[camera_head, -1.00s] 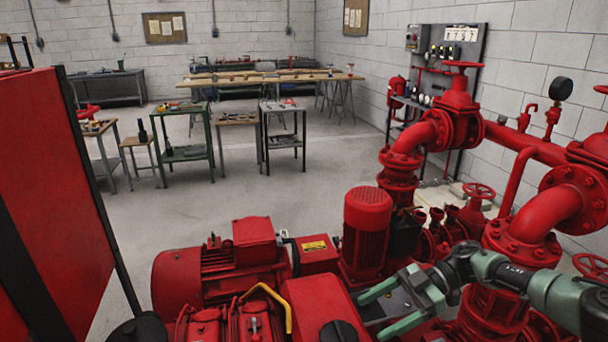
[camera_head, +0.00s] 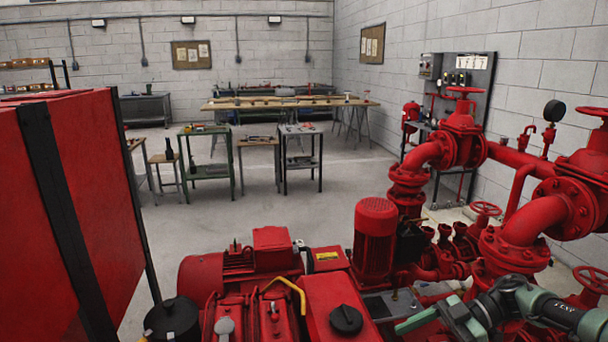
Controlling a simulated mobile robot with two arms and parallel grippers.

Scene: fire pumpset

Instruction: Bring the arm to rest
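My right arm comes in from the right at the bottom of the head view. Its green gripper (camera_head: 420,333) is low in the picture, in front of the red pump pipework, with its fingers pointing left. One finger shows at the upper side of the palm; the other is cut off by the bottom edge. The gripper appears open, with nothing seen in it. My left arm and gripper are not in view.
A red pumpset with a motor (camera_head: 375,240), pipes and valves (camera_head: 460,135) fills the front and right. A tall red cabinet (camera_head: 85,190) stands at left. Small work tables (camera_head: 205,170) and a long wooden bench (camera_head: 290,103) stand behind. The grey floor between is open.

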